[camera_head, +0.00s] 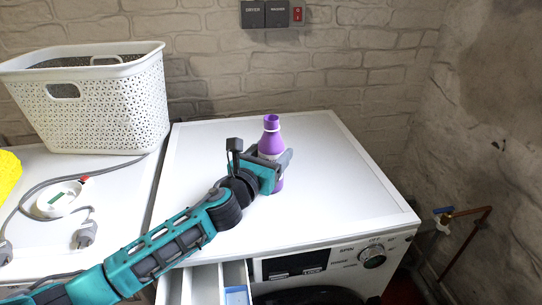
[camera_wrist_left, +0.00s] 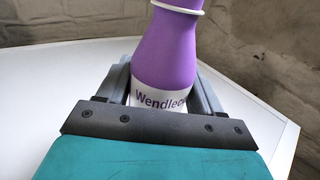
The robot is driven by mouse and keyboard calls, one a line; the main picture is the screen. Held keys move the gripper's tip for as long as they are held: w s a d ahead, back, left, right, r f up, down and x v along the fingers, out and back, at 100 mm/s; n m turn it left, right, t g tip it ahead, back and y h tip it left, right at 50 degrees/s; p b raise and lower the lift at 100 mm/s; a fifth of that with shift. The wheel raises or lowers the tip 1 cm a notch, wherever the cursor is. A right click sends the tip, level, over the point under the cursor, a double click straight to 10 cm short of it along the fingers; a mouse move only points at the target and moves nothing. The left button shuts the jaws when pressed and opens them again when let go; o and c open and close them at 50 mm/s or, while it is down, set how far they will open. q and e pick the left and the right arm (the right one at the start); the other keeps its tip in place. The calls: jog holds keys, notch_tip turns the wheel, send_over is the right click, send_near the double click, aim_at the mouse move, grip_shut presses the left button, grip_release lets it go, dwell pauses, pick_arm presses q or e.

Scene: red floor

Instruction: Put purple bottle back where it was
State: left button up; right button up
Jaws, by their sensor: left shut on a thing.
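The purple bottle (camera_head: 271,136) is upright over the white top of the washing machine (camera_head: 330,160), towards its middle. My left gripper (camera_head: 274,164) is shut on the bottle's body, with a finger on each side. In the left wrist view the purple bottle (camera_wrist_left: 168,50) stands between the two fingers of the left gripper (camera_wrist_left: 168,90), with a white label reading "Wendle..." partly hidden by the gripper. I cannot tell whether the bottle's base touches the top. My right gripper is not in view.
A white basket (camera_head: 110,105) stands on the left machine's top. A power strip cable reel (camera_head: 58,199) with plugs and a yellow object (camera_head: 8,175) lie near it. An open detergent drawer (camera_head: 205,285) is below the front edge. The top's right side is clear.

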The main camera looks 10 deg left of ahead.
pick_arm(q)
jog(key=shift+f, duration=0.2)
jog(key=o, duration=1.3)
jog(key=shift+o, duration=0.2)
jog(key=shift+r, duration=0.1)
jog(key=shift+r, duration=0.25)
jog(key=shift+s+a+f, duration=0.1)
jog(key=shift+s+f, duration=0.05)
jog(key=shift+s, duration=0.2)
jog(key=v, duration=1.1)
jog(key=shift+s, duration=0.2)
